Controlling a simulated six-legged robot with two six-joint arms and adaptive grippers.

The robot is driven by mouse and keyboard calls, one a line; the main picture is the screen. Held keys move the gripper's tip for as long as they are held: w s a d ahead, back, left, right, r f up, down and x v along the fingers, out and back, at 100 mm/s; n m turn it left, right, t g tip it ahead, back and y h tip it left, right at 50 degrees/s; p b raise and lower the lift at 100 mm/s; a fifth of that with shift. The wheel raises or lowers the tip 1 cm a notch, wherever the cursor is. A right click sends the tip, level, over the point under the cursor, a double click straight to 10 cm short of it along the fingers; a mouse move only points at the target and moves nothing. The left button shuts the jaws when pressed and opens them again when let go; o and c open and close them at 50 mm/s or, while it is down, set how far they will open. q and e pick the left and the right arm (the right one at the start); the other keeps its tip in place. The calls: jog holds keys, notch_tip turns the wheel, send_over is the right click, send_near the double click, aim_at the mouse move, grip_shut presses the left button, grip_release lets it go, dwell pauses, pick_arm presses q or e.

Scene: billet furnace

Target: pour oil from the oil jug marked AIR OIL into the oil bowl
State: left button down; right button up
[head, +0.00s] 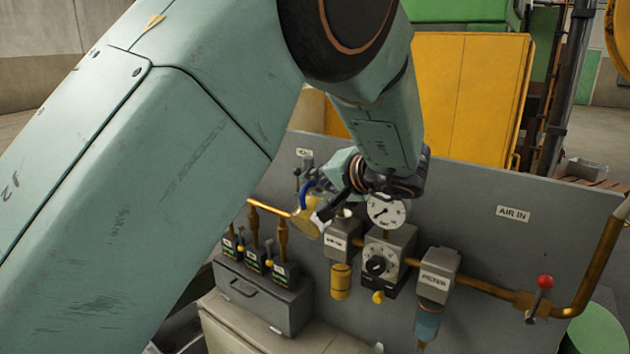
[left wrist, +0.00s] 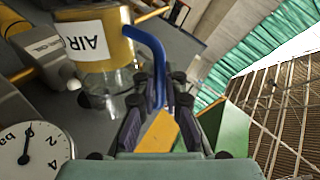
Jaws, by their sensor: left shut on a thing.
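The oil jug (head: 305,223) is yellow with a blue handle. In the head view it shows only partly, held in the air in front of the grey panel. In the left wrist view the jug (left wrist: 93,40) has a white label reading AIR, upside down, and a clear part beside its yellow body. My left gripper (left wrist: 157,100) is shut on the blue handle. The yellow oil bowl (head: 341,282) hangs under a grey block on the panel, below and right of the jug. No oil stream shows. My right gripper is not in view.
A filter (head: 438,275) and a red-knobbed valve (head: 545,282) are further right. A grey box (head: 262,295) with small labelled blocks is below left.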

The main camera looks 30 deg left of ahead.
aim_at(307, 213)
pick_arm(q)
jog(key=shift+w+d+r+m+g, duration=0.1)
jog(key=shift+w+r+m+g, duration=0.2)
jog(key=shift+w+r, duration=0.15)
dwell(1.7)
jog(key=shift+s, duration=0.1)
dwell(0.4)
jog(key=shift+s+f+n+b, duration=0.4)
jog(key=shift+f+b, duration=0.2)
jog(key=shift+b, duration=0.45)
jog(key=shift+s+f+n+t+b, duration=0.45)
jog(key=shift+t+b, duration=0.25)
jog(key=shift+b, duration=0.25)
jog(key=b, duration=0.1)
jog(key=f+b, duration=0.1)
jog(key=shift+s+a+f+n+t+b, duration=0.2)
jog(key=shift+s+f+n+t+b, duration=0.05)
jog(key=shift+s+n+t+b, duration=0.1)
jog(key=shift+s+f+n+t+b, duration=0.3)
jog(key=shift+f+n+b, duration=0.1)
jog(key=shift+b, duration=0.65)
